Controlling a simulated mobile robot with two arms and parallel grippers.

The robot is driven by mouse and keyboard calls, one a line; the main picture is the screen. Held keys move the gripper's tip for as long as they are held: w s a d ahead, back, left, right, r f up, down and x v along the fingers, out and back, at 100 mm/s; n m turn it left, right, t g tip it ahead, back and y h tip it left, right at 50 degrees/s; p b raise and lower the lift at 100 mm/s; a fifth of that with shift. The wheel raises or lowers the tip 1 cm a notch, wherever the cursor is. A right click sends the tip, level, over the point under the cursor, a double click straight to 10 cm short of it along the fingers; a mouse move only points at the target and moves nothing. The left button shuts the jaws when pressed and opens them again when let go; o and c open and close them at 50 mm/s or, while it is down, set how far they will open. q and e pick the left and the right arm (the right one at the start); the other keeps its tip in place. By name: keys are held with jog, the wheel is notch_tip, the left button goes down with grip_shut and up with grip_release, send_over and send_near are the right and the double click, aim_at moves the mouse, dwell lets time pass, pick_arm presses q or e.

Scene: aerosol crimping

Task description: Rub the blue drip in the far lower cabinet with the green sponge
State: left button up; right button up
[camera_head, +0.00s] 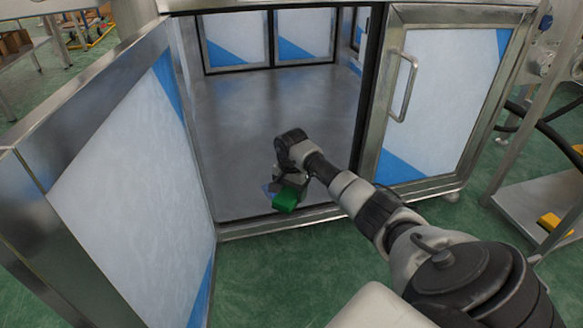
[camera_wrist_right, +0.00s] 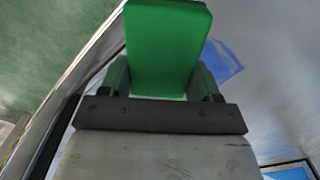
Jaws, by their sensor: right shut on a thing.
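My right gripper (camera_head: 279,184) is shut on the green sponge (camera_head: 286,199), low inside the open cabinet near its front edge. In the right wrist view the sponge (camera_wrist_right: 168,45) stands between the two fingers (camera_wrist_right: 165,82). The blue drip (camera_wrist_right: 226,62) is a translucent patch on the metal cabinet floor, just right of the sponge in that view and partly hidden by it. In the head view a bit of the drip (camera_head: 268,189) shows beside the gripper. I cannot tell whether the sponge touches the floor. My left gripper is not in view.
The cabinet's left door (camera_head: 125,175) stands open toward me; the right door (camera_head: 440,90) with its handle is shut. The metal cabinet floor (camera_head: 265,120) is bare behind the gripper. A frame with a low shelf (camera_head: 535,200) stands at the right.

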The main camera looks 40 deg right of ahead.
jog(key=shift+f+b, duration=0.7)
jog(key=shift+f, duration=0.3)
dwell(0.5)
